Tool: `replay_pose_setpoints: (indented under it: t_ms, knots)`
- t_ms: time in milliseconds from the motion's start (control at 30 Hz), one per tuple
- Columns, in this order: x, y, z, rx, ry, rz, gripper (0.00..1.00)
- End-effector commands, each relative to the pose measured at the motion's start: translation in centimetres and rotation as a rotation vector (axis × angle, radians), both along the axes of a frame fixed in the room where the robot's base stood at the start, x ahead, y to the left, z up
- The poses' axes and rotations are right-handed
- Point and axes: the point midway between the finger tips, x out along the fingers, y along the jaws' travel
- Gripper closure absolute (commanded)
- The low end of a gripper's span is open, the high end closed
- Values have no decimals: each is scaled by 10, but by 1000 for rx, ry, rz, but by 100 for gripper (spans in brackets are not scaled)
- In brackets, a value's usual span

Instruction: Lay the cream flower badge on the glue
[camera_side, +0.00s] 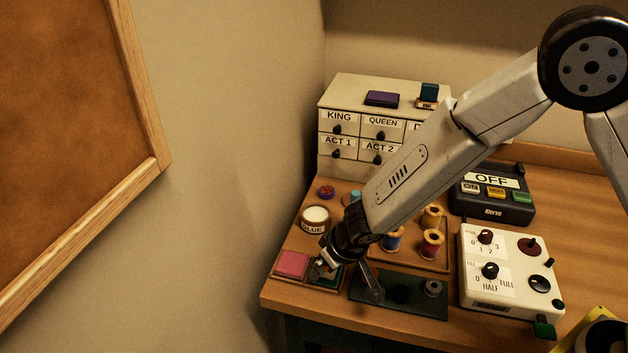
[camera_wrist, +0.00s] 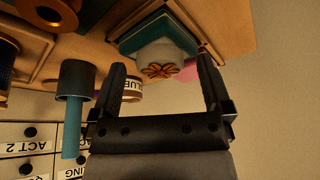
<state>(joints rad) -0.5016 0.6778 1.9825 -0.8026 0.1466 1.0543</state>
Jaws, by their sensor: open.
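The cream flower badge (camera_wrist: 160,60) is a pale round piece with an orange-brown flower on its face. In the wrist view it sits against a teal pad (camera_wrist: 150,35), between the fingers in the picture. My gripper (camera_wrist: 164,82) is open; I cannot tell whether it touches the badge. In the side view my gripper (camera_side: 322,266) is low over the front-left trays and mostly hides the badge's place. The glue (camera_side: 316,214) is a round pot with a white top and a label, behind my gripper. The glue pot also shows in the wrist view (camera_wrist: 133,88), partly behind a finger.
A pink pad (camera_side: 292,264) lies left of my gripper. Thread spools (camera_side: 432,243) stand on a tray to the right. A dark green plate (camera_side: 400,294) lies in front. A drawer cabinet (camera_side: 338,157) stands behind; control boxes (camera_side: 508,270) fill the right.

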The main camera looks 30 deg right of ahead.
Motion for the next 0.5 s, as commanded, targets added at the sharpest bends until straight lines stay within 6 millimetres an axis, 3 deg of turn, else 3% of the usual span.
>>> replay_pose_setpoints:
  t_ms: [500]
  knots:
    - [-16, -4, 44, 0, -2, -1, 1]
